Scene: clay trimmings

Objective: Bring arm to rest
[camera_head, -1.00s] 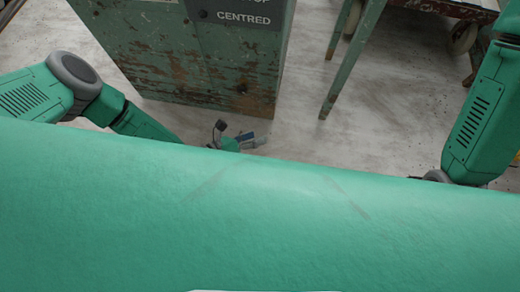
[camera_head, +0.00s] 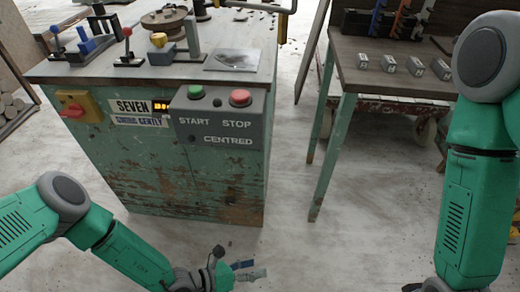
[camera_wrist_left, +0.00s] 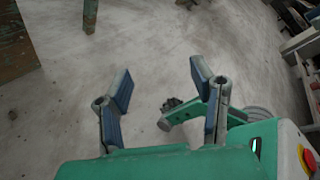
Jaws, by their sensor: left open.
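My left arm comes in from the left in the head view, low in front of the green cabinet. My left gripper (camera_head: 245,270) is at the bottom middle, over the floor, open and empty. My right arm hangs down at the right of the head view. Its gripper is not clearly visible; the lower end of that arm runs to the bottom edge of the picture.
A worn green cabinet (camera_head: 190,185) has a control box (camera_head: 218,120) with START and STOP buttons. Levers and a turntable (camera_head: 165,20) are on its top. A table (camera_head: 390,75) with several small blocks stands at the right. Bare floor (camera_head: 290,235) lies in front.

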